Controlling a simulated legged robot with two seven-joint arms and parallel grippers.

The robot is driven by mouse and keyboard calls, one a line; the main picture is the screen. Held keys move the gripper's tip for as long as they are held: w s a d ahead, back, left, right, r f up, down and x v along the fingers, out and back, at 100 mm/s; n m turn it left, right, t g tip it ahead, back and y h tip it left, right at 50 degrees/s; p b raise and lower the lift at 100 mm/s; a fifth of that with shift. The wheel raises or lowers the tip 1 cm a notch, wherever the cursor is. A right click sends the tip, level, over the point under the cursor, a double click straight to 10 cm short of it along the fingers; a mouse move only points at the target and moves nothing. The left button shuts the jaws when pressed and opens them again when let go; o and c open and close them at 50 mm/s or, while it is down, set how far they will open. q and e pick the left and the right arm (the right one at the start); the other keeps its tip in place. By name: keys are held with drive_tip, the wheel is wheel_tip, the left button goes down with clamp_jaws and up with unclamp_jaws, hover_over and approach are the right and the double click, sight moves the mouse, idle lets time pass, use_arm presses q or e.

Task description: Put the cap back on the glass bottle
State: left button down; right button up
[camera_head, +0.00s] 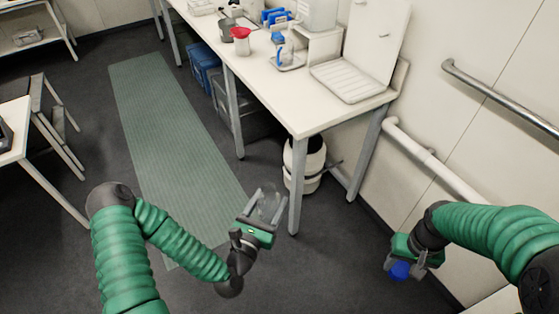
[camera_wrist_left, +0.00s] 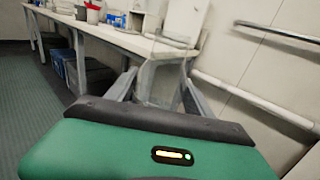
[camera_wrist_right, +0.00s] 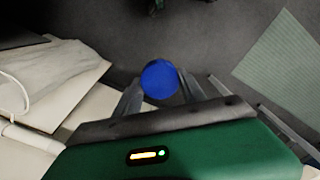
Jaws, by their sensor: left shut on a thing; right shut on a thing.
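My left gripper (camera_head: 265,212) is shut on a clear glass bottle (camera_head: 268,202), held in the air in front of the bench's near leg. The bottle also shows between the fingers in the left wrist view (camera_wrist_left: 160,78); its see-through outline is faint. My right gripper (camera_head: 400,264) is shut on a blue cap (camera_head: 399,271), held low at the right near the wall. The cap shows as a round blue disc between the fingertips in the right wrist view (camera_wrist_right: 159,79). The bottle and the cap are far apart.
A white bench (camera_head: 300,112) runs along the wall, with a blue-topped bottle on a tray, a red-topped container and a white drying rack (camera_head: 352,80). A white bin (camera_head: 305,165) stands beneath it. Wall rails (camera_head: 495,95) are at right. Green mat (camera_head: 170,140) lies clear.

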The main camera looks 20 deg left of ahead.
use_arm(q)
drive_tip(key=s+d+f+m+g+h, duration=0.2)
drive_tip(key=d+f+m+h, duration=0.1)
drive_tip(key=d+h, duration=0.2)
drive_tip(key=s+d+f+m+g+h, duration=0.2)
drive_tip(key=s+d+f+m+h, duration=0.1)
drive_tip(key=d, duration=0.6)
drive_tip(key=shift+s+f+m+h, duration=0.3)
drive_tip(key=shift+f+m+h, duration=0.35)
drive_tip(key=shift+h, duration=0.55)
use_arm(e)
drive_tip(key=w+a+r+n, duration=0.1)
drive_tip(key=a+r+n, duration=0.4)
drive_tip(key=a, duration=0.7)
drive_tip(key=a+r+n, duration=0.4)
drive_tip(key=a+n, duration=0.1)
drive_tip(key=a, duration=0.7)
drive_tip(key=shift+w+a+r, duration=0.15)
drive_tip(key=shift+w+r, duration=0.25)
use_arm(q)
drive_tip(key=shift+a, duration=0.1)
use_arm(e)
drive_tip(key=shift+f, duration=2)
